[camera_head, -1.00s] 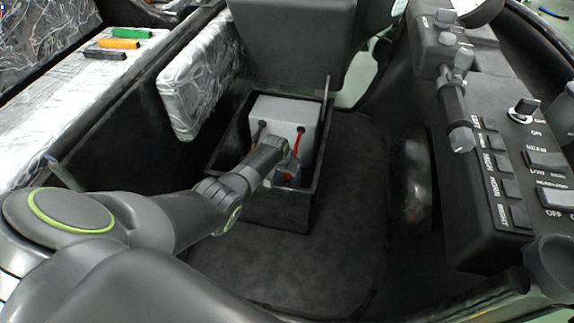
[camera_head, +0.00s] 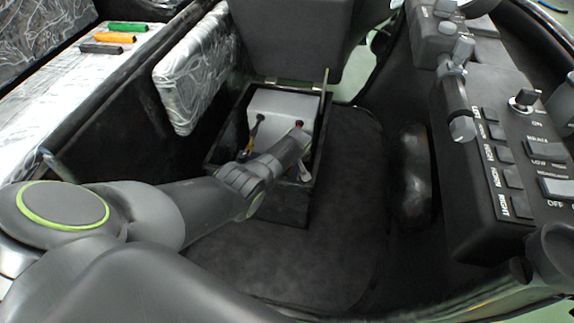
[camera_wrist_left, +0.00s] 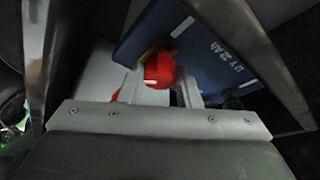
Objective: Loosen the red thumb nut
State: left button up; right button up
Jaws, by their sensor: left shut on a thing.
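The red thumb nut (camera_wrist_left: 160,68) shows in the left wrist view, rounded and bright, beside a blue battery case (camera_wrist_left: 205,45) with white lettering. My left gripper (camera_wrist_left: 163,84) is shut on the red nut, with one pale finger on each side of it. In the head view my left gripper (camera_head: 302,166) reaches into the open black box (camera_head: 262,212) at the right of its inside. The wrist hides the nut and most of the battery there. My right gripper is not in view.
A light grey block (camera_head: 282,103) stands at the back of the box, with a black-and-yellow lead (camera_head: 256,130) at its left. A control panel (camera_head: 490,190) with switches stands at the right. Open dark floor (camera_head: 345,180) lies right of the box.

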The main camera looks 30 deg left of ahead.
pick_arm(q)
jog(key=shift+n, duration=0.4)
jog(key=shift+n+g+b, duration=0.3)
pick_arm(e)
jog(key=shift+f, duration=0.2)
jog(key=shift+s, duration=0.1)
pick_arm(q)
jog(key=o, duration=1)
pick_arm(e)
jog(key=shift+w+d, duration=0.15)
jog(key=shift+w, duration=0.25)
pick_arm(q)
jog(key=shift+r, duration=0.1)
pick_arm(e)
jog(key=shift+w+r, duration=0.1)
